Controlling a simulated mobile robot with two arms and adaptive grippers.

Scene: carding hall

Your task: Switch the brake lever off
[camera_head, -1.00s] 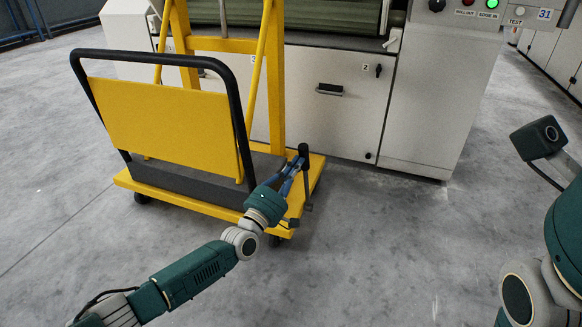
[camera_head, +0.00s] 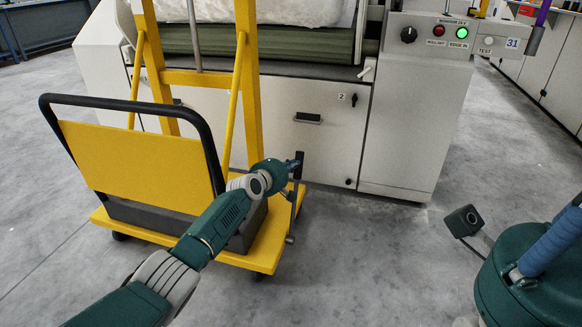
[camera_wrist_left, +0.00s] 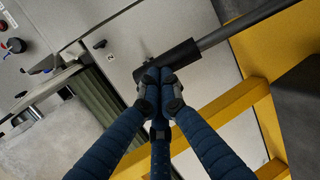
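The brake lever is a grey rod with a black handle (camera_head: 299,165). It stands about upright at the right edge of the yellow cart (camera_head: 262,262), its lower end by the deck. My left gripper (camera_head: 286,165) reaches the handle from the left in the head view, its fingers mostly hidden. In the left wrist view, the blue fingers of my left gripper (camera_wrist_left: 158,85) are closed together, their tips overlapping the black handle (camera_wrist_left: 165,60). I cannot tell whether they press on it. My right gripper shows only partly as a blue part (camera_head: 553,243) at the right edge.
A white carding machine (camera_head: 325,140) stands close behind the cart, with a control panel (camera_head: 440,36) at its upper right. The cart's yellow panel (camera_head: 130,165) and black push bar (camera_head: 205,135) stand left of my left arm.

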